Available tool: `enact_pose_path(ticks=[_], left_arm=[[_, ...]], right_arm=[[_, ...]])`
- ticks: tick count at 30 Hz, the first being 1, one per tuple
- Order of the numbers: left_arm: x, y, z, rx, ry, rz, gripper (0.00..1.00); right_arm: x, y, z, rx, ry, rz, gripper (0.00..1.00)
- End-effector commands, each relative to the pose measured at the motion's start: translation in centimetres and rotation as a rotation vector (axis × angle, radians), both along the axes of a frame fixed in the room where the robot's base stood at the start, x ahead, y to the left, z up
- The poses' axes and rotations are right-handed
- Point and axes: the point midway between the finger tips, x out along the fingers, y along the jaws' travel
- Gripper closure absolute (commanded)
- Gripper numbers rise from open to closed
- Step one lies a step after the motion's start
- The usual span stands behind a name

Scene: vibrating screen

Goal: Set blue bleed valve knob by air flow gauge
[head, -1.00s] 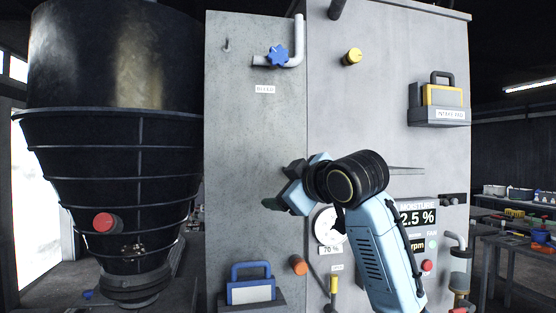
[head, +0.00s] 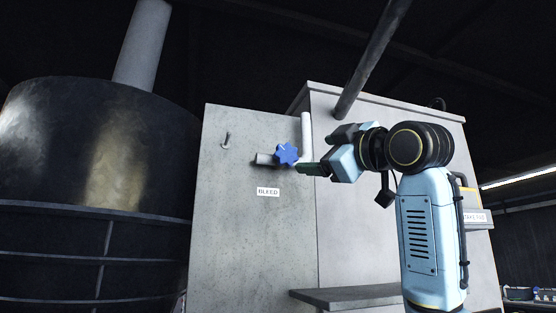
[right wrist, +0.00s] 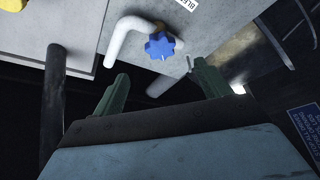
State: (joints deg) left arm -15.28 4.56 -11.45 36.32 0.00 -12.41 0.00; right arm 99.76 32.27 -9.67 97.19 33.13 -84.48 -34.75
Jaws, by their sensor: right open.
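The blue bleed valve knob (head: 286,154) is a lobed star knob on a grey pipe (head: 306,133), above the BLEED label (head: 268,192) on the grey panel. My right gripper (head: 310,169) is just right of the knob in the head view. In the right wrist view the knob (right wrist: 160,46) lies ahead of the open jaws (right wrist: 160,88), between the lines of the two green fingers. The fingers appear apart from it, with nothing between them. The air flow gauge does not show in either current view. My left gripper is not in view.
A large dark hopper (head: 95,150) stands at the left. A small metal lever (head: 227,140) sticks out left of the knob. A grey ledge (head: 345,297) juts out below my right arm. A dark pipe (head: 372,58) rises from the cabinet top.

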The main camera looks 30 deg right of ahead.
Motion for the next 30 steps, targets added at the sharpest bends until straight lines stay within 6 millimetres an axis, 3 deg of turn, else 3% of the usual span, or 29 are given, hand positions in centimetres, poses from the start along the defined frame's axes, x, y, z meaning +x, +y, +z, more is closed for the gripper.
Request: enact_pose_path(ticks=[3, 8, 11, 18, 30], left_arm=[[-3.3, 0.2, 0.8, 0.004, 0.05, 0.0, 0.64], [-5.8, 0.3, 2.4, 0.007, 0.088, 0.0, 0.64], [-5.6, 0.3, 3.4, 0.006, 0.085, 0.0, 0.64], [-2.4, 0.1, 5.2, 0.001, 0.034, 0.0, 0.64], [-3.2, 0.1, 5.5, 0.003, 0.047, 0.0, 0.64]], right_arm=[[2.0, 0.2, 0.7, 0.001, 0.006, 0.002, 0.24], [5.4, 0.4, 1.7, 0.001, 0.008, 0.002, 0.24], [7.4, 0.5, 2.2, 0.001, 0.008, 0.002, 0.24], [11.0, 0.7, 3.2, 0.001, 0.005, 0.002, 0.24], [12.2, 0.7, 3.2, 0.0, 0.002, 0.001, 0.24]])
